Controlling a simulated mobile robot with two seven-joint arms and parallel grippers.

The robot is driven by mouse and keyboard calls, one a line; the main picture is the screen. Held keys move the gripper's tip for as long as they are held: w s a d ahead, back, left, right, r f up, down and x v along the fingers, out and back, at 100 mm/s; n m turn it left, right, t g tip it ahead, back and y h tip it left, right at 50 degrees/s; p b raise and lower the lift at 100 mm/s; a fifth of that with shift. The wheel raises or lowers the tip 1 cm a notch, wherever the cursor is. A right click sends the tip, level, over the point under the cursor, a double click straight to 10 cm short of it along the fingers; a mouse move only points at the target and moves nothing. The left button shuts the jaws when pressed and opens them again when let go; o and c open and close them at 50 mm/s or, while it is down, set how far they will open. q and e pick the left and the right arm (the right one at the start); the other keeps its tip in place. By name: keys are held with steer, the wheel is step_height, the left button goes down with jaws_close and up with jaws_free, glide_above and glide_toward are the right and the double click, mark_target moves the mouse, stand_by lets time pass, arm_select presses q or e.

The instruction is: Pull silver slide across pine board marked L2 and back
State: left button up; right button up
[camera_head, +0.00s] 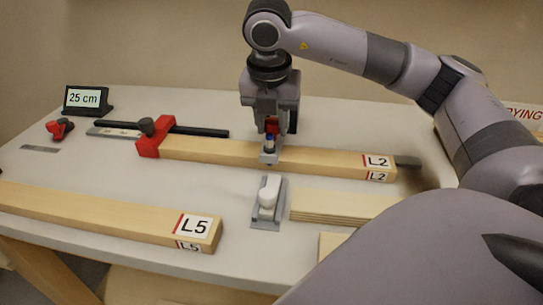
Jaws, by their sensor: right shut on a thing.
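The pine board marked L2 (330,162) lies across the middle of the bench, its label at the right end. My right gripper (269,132) points down over the middle of this board. It is shut on a small silver piece with a blue part (268,157), which I take to be the silver slide. The slide's lower end is at the board's front edge. The jaws and my wrist hide its upper part, and I cannot tell exactly how it touches the board. My left gripper is out of view.
A red clamp (155,138) sits at L2's left end. Board L5 (110,213) lies in front at left. A grey holder with a white knob (267,200) stands before L2, beside pale boards (340,205). A display reading 25 cm (85,100) stands at back left.

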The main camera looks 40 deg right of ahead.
steer(key=shift+w+d, duration=0.85)
steer(key=shift+d, duration=0.15)
steer(key=shift+w+d+p, duration=0.25)
steer(key=shift+w+d, duration=0.7)
steer(key=shift+d, duration=0.25)
steer(key=shift+w+d+p, duration=0.25)
steer(key=shift+w+d, duration=0.7)
steer(key=shift+d, duration=0.2)
steer(key=o, duration=0.9)
